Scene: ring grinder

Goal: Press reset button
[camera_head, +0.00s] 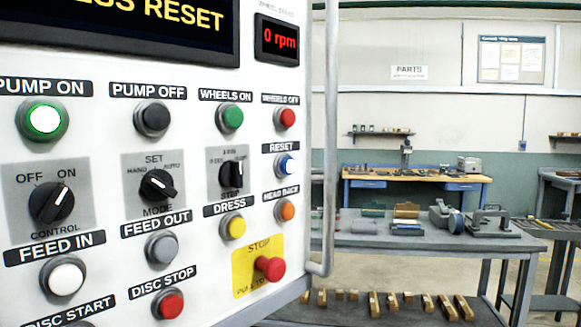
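The blue reset button (286,166) sits on the right side of the white control panel (200,125), under a dark label reading RESET. It has a metal rim and shows a bright spot; I cannot tell whether that is a lamp or a glare. The display (140,22) at the top is cut off and shows yellow text ending in "SS RESET". My gripper is not in view.
Near the reset button are the red WHEELS OFF button (284,119), the orange HEAD BACK button (285,211) and a selector knob (233,174). A red stop button (269,268) sticks out below. A vertical grey handle (331,140) runs along the panel's right edge. Workbenches stand behind.

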